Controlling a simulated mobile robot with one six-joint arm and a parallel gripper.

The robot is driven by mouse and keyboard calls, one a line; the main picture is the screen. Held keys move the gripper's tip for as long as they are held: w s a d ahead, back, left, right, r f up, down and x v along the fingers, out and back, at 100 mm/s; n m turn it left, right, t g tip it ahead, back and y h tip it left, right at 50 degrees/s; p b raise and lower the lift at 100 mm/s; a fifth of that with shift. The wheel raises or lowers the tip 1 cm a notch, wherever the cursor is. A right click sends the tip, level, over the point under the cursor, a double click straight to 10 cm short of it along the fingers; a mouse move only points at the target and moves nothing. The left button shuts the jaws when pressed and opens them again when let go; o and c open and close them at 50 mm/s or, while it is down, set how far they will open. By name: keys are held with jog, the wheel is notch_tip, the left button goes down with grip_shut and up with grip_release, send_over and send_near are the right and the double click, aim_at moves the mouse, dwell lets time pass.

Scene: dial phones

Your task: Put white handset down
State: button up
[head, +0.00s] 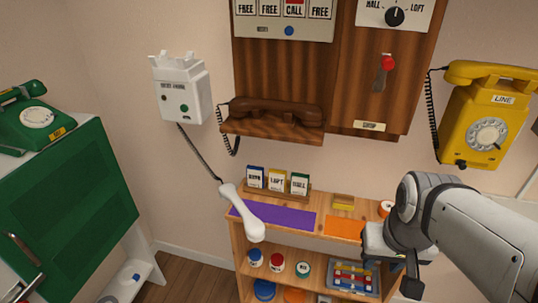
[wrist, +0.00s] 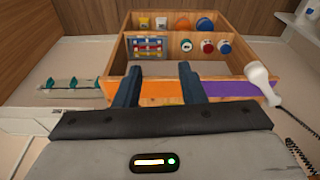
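The white handset (head: 243,213) is at the left end of the shelf unit's top, slanting across the left edge of the purple mat (head: 285,219). Its lower end reaches over the front edge. I cannot tell whether it rests there or hangs. Its dark cord runs up to the white wall phone (head: 182,90). The wrist view shows the handset (wrist: 259,84) at the right, beside the purple mat (wrist: 225,90). My gripper (head: 391,272) is at the right in the head view, apart from the handset. In the wrist view its fingers (wrist: 158,84) are spread with nothing between them.
An orange mat (head: 343,227) and a card holder (head: 277,187) are on the shelf top. Jars and a xylophone (head: 353,278) fill the shelf below. A brown handset (head: 277,111), a yellow phone (head: 487,125) and a green phone (head: 35,118) are around.

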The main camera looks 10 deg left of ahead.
jog(key=shift+o, duration=0.7)
jog(key=shift+f, duration=0.1)
jog(key=shift+o, duration=1.3)
jog(key=w+a+f+n+t+b, duration=0.1)
jog(key=w+a+f+b, duration=0.1)
jog(key=w, duration=0.3)
jog(key=w+a+f+n+t+b, duration=0.1)
jog(key=w+a+f+t+b, duration=0.1)
jog(key=w+f, duration=0.2)
jog(key=shift+w+a, duration=0.2)
jog(key=shift+w, duration=0.7)
jog(key=n+t+y+b, duration=0.5)
jog(key=n+y+b, duration=0.15)
jog(key=y, duration=0.25)
send_near(243, 207)
jog(key=shift+w+a+f, duration=0.2)
jog(key=shift+w+a, duration=0.2)
jog(key=shift+a, duration=0.2)
jog(key=shift+w+a, duration=0.15)
jog(key=shift+a, duration=0.15)
jog(key=shift+d+b+x, duration=0.2)
jog(key=shift+b+x, duration=0.35)
jog(key=shift+x, duration=3)
